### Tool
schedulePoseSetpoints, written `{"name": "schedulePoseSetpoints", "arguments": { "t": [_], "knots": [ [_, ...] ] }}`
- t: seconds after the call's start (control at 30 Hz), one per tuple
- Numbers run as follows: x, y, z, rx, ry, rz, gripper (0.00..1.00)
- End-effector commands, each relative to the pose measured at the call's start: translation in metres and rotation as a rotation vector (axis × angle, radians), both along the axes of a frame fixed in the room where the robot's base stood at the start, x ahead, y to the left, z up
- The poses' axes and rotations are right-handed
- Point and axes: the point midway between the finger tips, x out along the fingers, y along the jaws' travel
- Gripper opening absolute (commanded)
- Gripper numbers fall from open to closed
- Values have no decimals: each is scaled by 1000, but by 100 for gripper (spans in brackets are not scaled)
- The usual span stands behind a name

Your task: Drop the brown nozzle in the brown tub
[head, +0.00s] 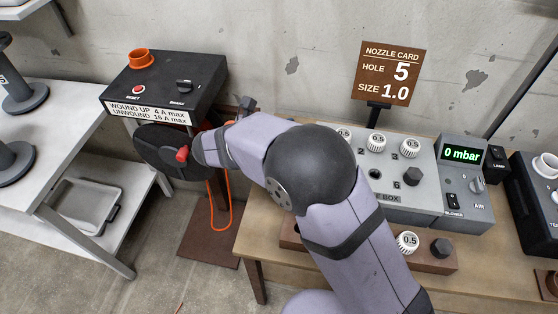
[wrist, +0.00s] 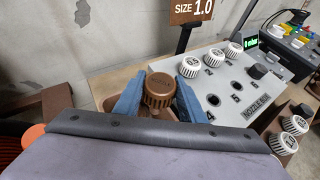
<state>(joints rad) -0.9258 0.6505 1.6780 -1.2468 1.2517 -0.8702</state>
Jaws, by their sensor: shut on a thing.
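The brown nozzle (wrist: 158,90), a ribbed round cap, sits between the two blue fingers of my gripper (wrist: 158,95) in the wrist view. My gripper is shut on it, and it is held up beside the grey nozzle box (wrist: 228,97). In the head view my own arm hides the nozzle and most of the gripper. A dark brown surface (wrist: 28,118) shows at the left of the wrist view, and a small brown thing (head: 548,284) is cut off at the head view's right edge.
The nozzle box (head: 425,205) bears several white nozzles and a dark open hole. A brown rack (head: 425,259) stands in front with a white nozzle (head: 407,241). A nozzle card (head: 390,73) stands behind. A black control box (head: 165,85) is at the left.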

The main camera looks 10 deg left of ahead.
Motion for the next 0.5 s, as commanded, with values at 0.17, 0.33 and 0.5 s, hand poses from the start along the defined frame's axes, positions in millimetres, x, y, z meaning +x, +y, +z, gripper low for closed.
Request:
{"name": "schedulePoseSetpoints", "arguments": {
  "t": [0.17, 0.33, 0.5],
  "knots": [
    [3, 8, -5, -1, 1, 36, 15],
    [3, 8, -8, 0, 0, 36, 15],
    [3, 8, -18, -1, 1, 35, 15]
  ]
}}
